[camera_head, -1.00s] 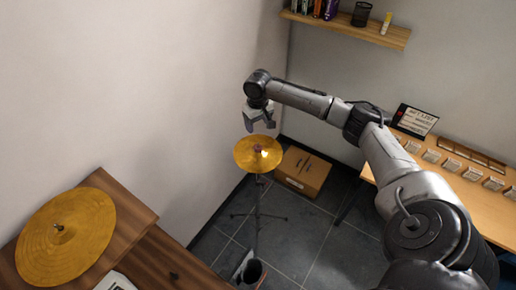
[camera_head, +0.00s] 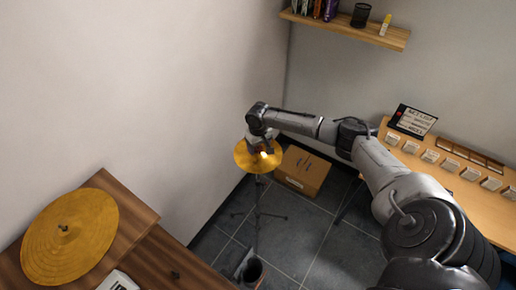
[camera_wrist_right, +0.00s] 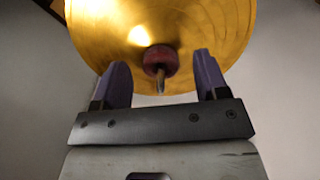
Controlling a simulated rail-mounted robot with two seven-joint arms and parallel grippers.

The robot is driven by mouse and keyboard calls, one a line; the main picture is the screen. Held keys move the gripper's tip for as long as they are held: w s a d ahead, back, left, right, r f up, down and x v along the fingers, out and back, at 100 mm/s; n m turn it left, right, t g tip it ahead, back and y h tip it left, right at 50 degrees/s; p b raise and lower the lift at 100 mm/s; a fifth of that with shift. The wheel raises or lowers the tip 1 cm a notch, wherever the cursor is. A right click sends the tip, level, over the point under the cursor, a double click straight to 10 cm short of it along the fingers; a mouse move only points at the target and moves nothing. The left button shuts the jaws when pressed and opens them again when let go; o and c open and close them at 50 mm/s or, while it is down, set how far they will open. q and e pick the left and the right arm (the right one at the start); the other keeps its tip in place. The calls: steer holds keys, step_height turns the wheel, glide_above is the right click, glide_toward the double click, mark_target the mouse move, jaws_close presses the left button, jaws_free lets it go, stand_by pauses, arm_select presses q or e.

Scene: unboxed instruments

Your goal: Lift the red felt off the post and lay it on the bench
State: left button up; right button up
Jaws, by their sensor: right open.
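The red felt (camera_wrist_right: 159,60) sits on the post (camera_wrist_right: 160,84) at the middle of a gold cymbal (camera_wrist_right: 205,25), as the right wrist view shows. In the head view the cymbal (camera_head: 243,160) is on a tall stand, and the felt is mostly hidden by my right gripper (camera_head: 264,151). My right gripper (camera_wrist_right: 162,82) is open, with its purple fingers to either side of the post tip and felt. It does not appear closed on either. The bench (camera_head: 455,181) stands at the right in the head view. My left gripper is not in view.
A brown table with another gold cymbal (camera_head: 70,237) is at the lower left. A cardboard box (camera_head: 303,171) sits on the floor behind the stand. The bench holds a sign (camera_head: 413,121) and several small pale blocks. A wall shelf (camera_head: 345,32) is above.

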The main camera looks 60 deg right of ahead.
steer(key=shift+f, duration=0.5)
steer(key=shift+c, duration=0.3)
steer(key=c, duration=0.9)
steer(key=shift+c, duration=0.2)
step_height(320, 180, up, 10)
steer(key=shift+b, duration=0.4)
